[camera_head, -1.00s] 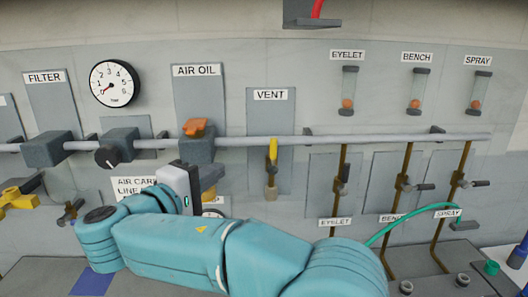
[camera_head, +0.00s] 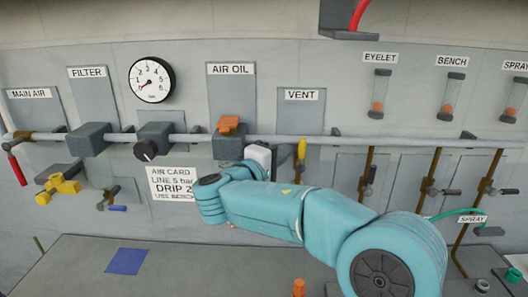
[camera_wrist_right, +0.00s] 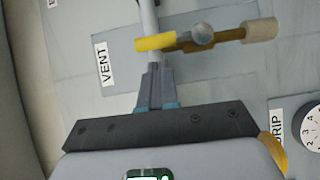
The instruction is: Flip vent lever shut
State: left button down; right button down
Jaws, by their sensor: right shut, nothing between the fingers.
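The yellow vent lever (camera_head: 301,149) stands upright on the pipe below the VENT label (camera_head: 301,95). The wrist view shows the lever (camera_wrist_right: 155,43) crossing the pipe, in line with the brass vent branch (camera_wrist_right: 228,35) and its tan end (camera_wrist_right: 260,32). My right gripper (camera_wrist_right: 155,72) is shut and empty. Its fingertips point at the pipe close to the lever; I cannot tell whether they touch. In the head view, my right wrist is just left of the lever and hides the fingers and the lower vent branch. My left gripper is not in view.
The long pipe (camera_head: 400,143) runs along the wall. An orange-topped air oil unit (camera_head: 228,138) sits close left of my wrist. Brass drop valves (camera_head: 430,188) stand to the right. The grey bench (camera_head: 190,262) below has a blue patch (camera_head: 127,261) and open room.

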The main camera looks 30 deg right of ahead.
jog(key=shift+s+d, duration=0.25)
jog(key=shift+d, duration=0.4)
jog(key=shift+s+d, duration=0.1)
jog(key=shift+s, duration=0.05)
jog(key=shift+d+m+b, duration=0.1)
jog(key=shift+m+b, duration=0.2)
jog(key=shift+s+d+r+y, duration=0.1)
jog(key=shift+r+y, duration=0.05)
jog(key=shift+y, duration=0.15)
jog(key=shift+m+b, duration=0.4)
jog(key=shift+b, duration=0.1)
